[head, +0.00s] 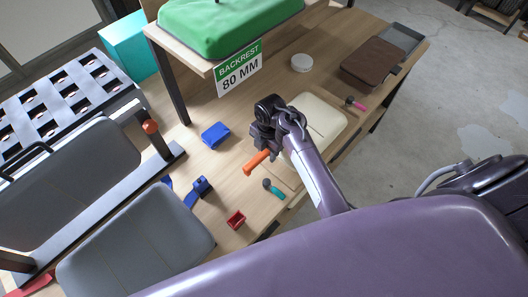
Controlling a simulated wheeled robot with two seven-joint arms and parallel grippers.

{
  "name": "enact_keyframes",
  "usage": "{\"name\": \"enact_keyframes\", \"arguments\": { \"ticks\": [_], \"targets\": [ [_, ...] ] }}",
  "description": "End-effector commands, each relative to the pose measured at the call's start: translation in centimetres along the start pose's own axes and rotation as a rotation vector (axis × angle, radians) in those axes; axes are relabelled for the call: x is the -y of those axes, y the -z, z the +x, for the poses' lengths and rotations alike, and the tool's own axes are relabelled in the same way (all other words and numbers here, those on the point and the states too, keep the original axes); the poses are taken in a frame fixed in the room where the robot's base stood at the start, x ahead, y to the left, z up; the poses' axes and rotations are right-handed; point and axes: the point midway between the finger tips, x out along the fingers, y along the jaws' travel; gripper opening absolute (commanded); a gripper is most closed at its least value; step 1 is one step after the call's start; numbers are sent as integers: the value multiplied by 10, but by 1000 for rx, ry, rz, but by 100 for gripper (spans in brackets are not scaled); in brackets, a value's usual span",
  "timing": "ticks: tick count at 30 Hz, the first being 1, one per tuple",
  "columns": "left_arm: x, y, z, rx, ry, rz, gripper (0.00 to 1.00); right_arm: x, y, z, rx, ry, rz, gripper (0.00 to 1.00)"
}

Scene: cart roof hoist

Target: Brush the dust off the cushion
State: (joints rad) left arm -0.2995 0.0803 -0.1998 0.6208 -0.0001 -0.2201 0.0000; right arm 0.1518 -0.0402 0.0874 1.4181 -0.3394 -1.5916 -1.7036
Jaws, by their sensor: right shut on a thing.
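A cream, flat, cushion-like pad (322,116) lies on the wooden table, partly hidden behind my right gripper and arm. I cannot make out dust on it. My right gripper (263,143) is above the table at the pad's left edge, shut on a tool with an orange handle (256,162). The tool's working end is hidden, so I cannot tell whether it touches the pad. A green cushion (225,22) lies on a raised wooden shelf at the top. My left gripper is not in view.
On the wooden table (225,170) are a blue block (215,135), a teal-handled tool (273,189), a red box (236,219), a white disc (301,63), a pink-handled tool (355,103) and a brown pad (372,63). Grey cushioned seats (140,245) stand at left.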

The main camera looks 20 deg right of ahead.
Motion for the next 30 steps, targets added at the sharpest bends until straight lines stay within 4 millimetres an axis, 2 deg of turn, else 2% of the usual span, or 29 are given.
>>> {"name": "enact_keyframes", "arguments": {
  "ticks": [30],
  "targets": [
    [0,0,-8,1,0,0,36,0,-72,-4,0,0,1,18]
  ]
}}
